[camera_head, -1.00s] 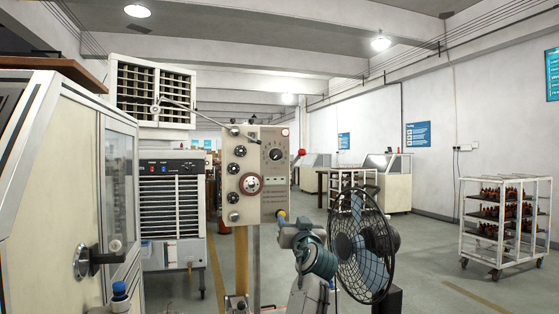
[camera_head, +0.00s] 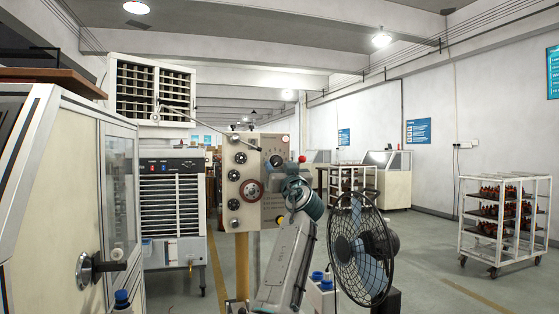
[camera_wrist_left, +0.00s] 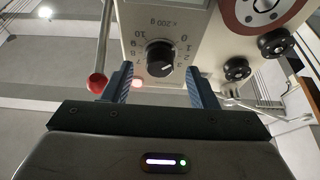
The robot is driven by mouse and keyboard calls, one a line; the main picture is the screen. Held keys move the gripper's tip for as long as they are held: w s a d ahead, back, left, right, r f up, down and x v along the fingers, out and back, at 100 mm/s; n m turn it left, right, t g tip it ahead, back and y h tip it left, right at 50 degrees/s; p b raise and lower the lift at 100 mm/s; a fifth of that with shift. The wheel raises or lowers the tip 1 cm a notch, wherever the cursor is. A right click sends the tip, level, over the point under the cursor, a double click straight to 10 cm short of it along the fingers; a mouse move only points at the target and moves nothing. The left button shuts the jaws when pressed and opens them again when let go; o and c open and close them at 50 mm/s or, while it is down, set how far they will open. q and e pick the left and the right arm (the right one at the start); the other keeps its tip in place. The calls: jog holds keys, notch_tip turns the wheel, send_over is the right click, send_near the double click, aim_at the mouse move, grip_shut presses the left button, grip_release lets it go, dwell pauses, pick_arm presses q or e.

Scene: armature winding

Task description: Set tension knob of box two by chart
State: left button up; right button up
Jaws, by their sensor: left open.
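The tension box (camera_head: 236,215) is a beige panel on a yellow post. Its black knob (camera_head: 275,160) sits within a printed dial at the upper right, and also shows close up in the left wrist view (camera_wrist_left: 160,57). The dial numbers there appear upside down, with "x 200 g" above; the knob's white mark points to the right in that view. My left gripper (camera_wrist_left: 159,84) is open, with a blue finger on each side of the knob in that picture; contact cannot be told. In the head view my left arm covers the panel's right edge. The right gripper is out of view.
A lever with a red ball (camera_wrist_left: 97,83) stands close beside my left finger. A black fan (camera_head: 363,250) stands right of my arm. A white cooler (camera_head: 172,205) and a cream cabinet (camera_head: 55,200) are left. A bottle trolley (camera_head: 505,222) stands far right, with clear floor before it.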

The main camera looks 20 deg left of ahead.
pick_arm(q)
jog(key=shift+x, duration=0.85)
jog(key=c, duration=1)
jog(key=shift+o, duration=0.2)
jog(key=shift+m+p, duration=0.3)
jog(key=shift+m, duration=0.1)
